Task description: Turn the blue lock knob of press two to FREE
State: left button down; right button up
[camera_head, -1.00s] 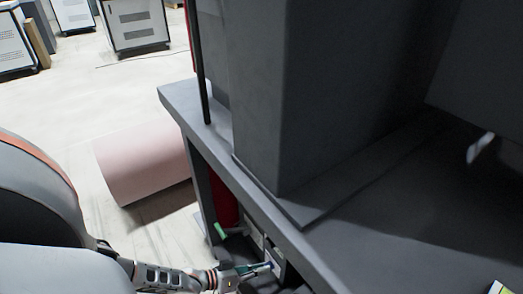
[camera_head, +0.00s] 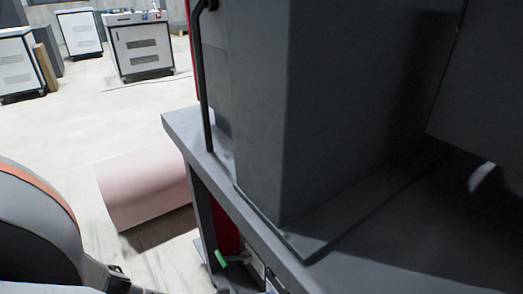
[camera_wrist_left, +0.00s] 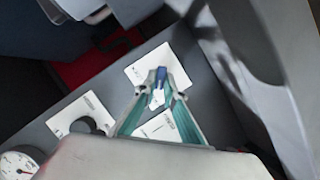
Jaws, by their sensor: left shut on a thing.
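In the left wrist view, the blue lock knob (camera_wrist_left: 160,76) stands in front of a white label plate (camera_wrist_left: 146,66) on a grey panel. My left gripper (camera_wrist_left: 160,82), with teal fingers, is shut on the knob, one fingertip on each side. A pale pointed shape shows just below the knob, between the fingers. The lettering on the plate is too small and blurred to read, so the knob's setting cannot be told. My right gripper is in neither view.
A black knob (camera_wrist_left: 84,126) on its own white plate and a round gauge (camera_wrist_left: 17,165) are at lower left. A pink cylinder (camera_head: 147,190) lies on the floor; open floor is at left.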

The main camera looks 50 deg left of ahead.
pick_arm(q)
jog(key=c, duration=2.1)
grip_release()
jog(key=shift+w+r, duration=0.2)
jog(key=shift+w, duration=0.2)
jog(key=shift+c, duration=0.2)
jog(key=shift+s+f, duration=0.1)
jog(key=shift+s, duration=0.1)
jog(key=v, duration=1.2)
jog(key=shift+f, duration=0.1)
